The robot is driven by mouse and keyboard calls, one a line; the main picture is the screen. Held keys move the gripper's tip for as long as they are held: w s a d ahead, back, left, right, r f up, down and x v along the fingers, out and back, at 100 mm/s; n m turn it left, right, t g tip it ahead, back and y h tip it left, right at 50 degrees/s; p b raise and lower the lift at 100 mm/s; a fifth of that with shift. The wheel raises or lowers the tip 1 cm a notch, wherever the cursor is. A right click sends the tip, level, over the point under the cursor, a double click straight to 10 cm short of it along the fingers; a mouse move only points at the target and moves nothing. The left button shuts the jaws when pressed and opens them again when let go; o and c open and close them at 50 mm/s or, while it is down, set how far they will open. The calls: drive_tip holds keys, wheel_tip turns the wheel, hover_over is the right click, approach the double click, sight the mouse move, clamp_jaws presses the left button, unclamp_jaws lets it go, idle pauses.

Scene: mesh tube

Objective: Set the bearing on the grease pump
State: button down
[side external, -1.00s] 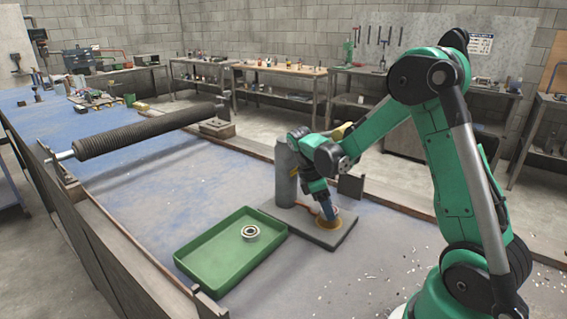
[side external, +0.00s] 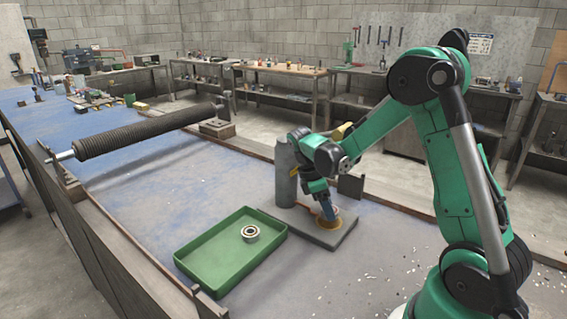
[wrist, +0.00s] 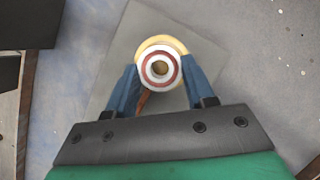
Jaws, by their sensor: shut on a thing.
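My gripper (side external: 327,214) points down over the grease pump, its blue fingers low over the pump's round yellow seat (side external: 341,221). In the wrist view the fingers are shut on a bearing (wrist: 175,68), a pale ring with a red band and a hole in the middle. The bearing lies over the yellow seat (wrist: 160,41), roughly centred on it; I cannot tell whether it touches. The grease pump has a grey upright cylinder (side external: 285,172) and a flat grey base plate (side external: 322,240). In the side view the fingers hide the held bearing.
A green tray (side external: 205,262) stands left of the pump with another bearing (side external: 250,227) in it. A long ribbed roller (side external: 145,131) lies across supports farther back. The blue bench surface (side external: 190,185) between roller and tray is clear. Metal chips lie at the right.

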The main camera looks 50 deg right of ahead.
drive_tip(key=shift+f, duration=0.75)
idle(0.5)
drive_tip(key=shift+c, duration=1.1)
unclamp_jaws()
drive_tip(key=v, duration=0.4)
drive_tip(key=shift+w+a+r, duration=0.15)
drive_tip(key=shift+r, duration=0.15)
drive_tip(key=shift+w+a+r, duration=0.1)
drive_tip(key=shift+a+r, duration=0.25)
drive_tip(key=shift+r, duration=0.3)
drive_tip(key=s+a+r+m+t+y, duration=0.1)
drive_tip(key=a+r+m+t, duration=0.1)
drive_tip(key=a+t, duration=0.3)
drive_tip(key=s+a+r+m+t+y, duration=0.1)
drive_tip(key=a+r+m+t, duration=0.2)
drive_tip(key=a, duration=0.6)
drive_tip(key=shift+s+a+r+m+t+y, duration=0.3)
drive_tip(key=shift+s+a+m+t, duration=0.1)
drive_tip(key=shift+m+t, duration=0.95)
